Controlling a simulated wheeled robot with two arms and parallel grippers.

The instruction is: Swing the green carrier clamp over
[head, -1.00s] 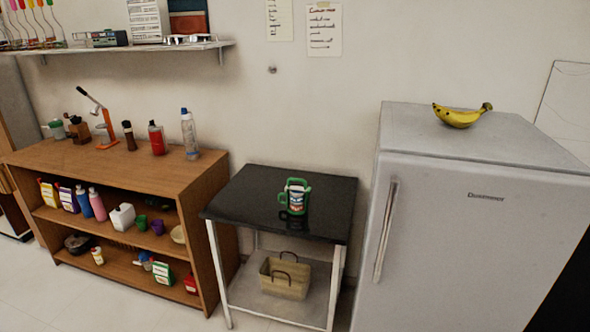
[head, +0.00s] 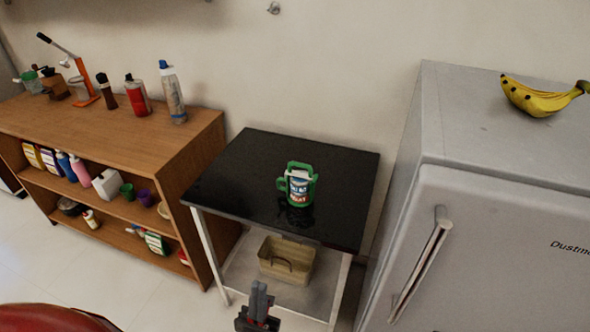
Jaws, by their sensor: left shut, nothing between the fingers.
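The green carrier clamp (head: 303,167) is a green frame around a white, blue and red labelled container (head: 298,188). It stands upright on the black-topped table (head: 245,170), near the middle. A green handle loop sticks out on its left side and an arched part rises over its top. My left gripper (head: 259,290) shows at the bottom of the head view, with its fingers together and nothing between them. It is in front of the table and apart from the clamp. My right gripper is not in view.
A wooden shelf unit (head: 150,145) with bottles and jars stands left of the table. A grey fridge (head: 480,135) with bananas (head: 540,97) on top stands close on the right. A basket (head: 286,262) sits on the table's lower shelf. The tabletop around the clamp is clear.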

